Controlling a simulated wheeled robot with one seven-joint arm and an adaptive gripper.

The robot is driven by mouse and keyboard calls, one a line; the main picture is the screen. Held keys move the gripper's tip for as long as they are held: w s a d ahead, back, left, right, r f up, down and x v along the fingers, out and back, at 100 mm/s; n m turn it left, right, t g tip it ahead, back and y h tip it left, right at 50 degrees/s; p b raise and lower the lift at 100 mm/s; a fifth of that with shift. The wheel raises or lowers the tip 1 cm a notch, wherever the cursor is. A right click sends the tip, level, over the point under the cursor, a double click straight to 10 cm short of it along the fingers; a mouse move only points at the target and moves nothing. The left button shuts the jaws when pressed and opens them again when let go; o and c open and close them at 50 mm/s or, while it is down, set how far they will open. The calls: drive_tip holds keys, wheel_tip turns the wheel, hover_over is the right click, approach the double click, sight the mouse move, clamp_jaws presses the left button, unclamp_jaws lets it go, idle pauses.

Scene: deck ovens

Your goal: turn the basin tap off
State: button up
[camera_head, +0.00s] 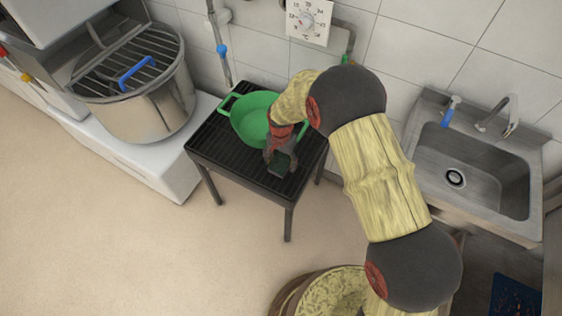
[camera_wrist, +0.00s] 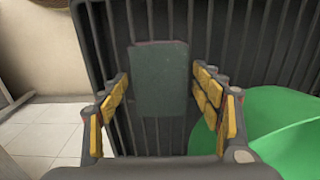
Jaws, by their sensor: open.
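The grey metal basin (camera_head: 490,171) is on the right side of the head view, with a round drain in its floor. Its tap (camera_head: 497,113) has a bent metal spout at the back rim. A blue-handled lever (camera_head: 448,112) stands beside it at the back left corner; I cannot make out running water. My gripper (camera_head: 281,163) is far left of the basin, over a black slatted stand. In the wrist view my gripper (camera_wrist: 162,95) is open, with a dark green flat block (camera_wrist: 158,78) between and beyond its fingers. The basin is not in the wrist view.
The black slatted stand (camera_head: 222,142) holds a green pot (camera_head: 251,112) close to my gripper; the pot also shows in the wrist view (camera_wrist: 285,135). A big metal pot (camera_head: 150,110) with a blue-handled grate stands left. A dial (camera_head: 307,21) is on the wall. Open floor lies in front.

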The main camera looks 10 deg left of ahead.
sight(281, 162)
drive_tip(key=shift+r, duration=0.1)
wheel_tip(281, 162, up, 12)
drive_tip(key=p, duration=0.4)
drive_tip(key=shift+p, duration=0.3)
drive_tip(key=shift+r, duration=0.15)
